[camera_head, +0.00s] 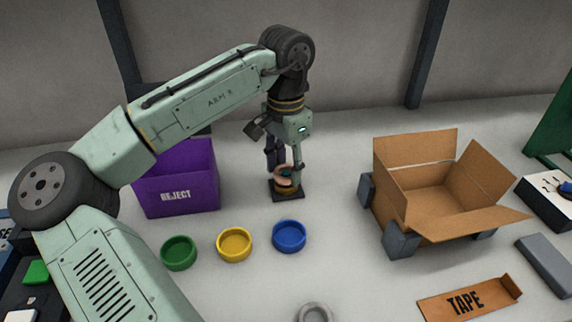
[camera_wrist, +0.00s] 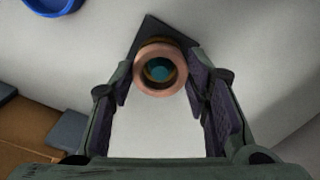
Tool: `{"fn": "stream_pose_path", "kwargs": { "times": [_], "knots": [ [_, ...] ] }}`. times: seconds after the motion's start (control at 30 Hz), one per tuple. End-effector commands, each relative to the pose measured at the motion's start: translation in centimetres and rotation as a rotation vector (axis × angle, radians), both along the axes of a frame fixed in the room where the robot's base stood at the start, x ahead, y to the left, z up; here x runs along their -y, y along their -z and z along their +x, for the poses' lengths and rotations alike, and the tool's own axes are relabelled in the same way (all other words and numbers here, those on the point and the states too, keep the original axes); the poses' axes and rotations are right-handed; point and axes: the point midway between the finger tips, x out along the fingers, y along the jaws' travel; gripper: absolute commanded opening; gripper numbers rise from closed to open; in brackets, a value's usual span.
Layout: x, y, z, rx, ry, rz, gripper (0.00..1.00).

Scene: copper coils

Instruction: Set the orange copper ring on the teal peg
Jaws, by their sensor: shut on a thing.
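My gripper (camera_head: 284,172) points down over a dark square base (camera_head: 287,197) and is shut on the orange copper ring (camera_head: 282,170). In the wrist view the pinkish-orange ring (camera_wrist: 141,73) lies between the fingertips of my gripper (camera_wrist: 160,76). The teal peg (camera_wrist: 160,71) shows in the middle of the ring's hole, so the two are roughly lined up. A darker gold-brown round part (camera_head: 287,191) sits below the ring, around the peg. The ring looks higher than that part; whether they touch is hard to tell.
Green (camera_head: 179,252), yellow (camera_head: 234,244) and blue (camera_head: 289,236) round dishes stand in front, with a grey ring (camera_head: 316,313) nearer. A purple REJECT bin (camera_head: 177,195) stands left of the peg, an open cardboard box (camera_head: 425,210) right. A TAPE flap (camera_head: 468,300) lies front right.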

Motion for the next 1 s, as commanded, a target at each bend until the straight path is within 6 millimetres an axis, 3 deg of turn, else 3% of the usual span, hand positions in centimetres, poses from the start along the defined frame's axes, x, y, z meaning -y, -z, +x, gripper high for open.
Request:
{"fn": "stream_pose_path", "kwargs": {
  "times": [1.0],
  "knots": [
    [0.01, 0.62, 0.0, 0.001, 0.0, -0.001, 0.09]
  ]
}}
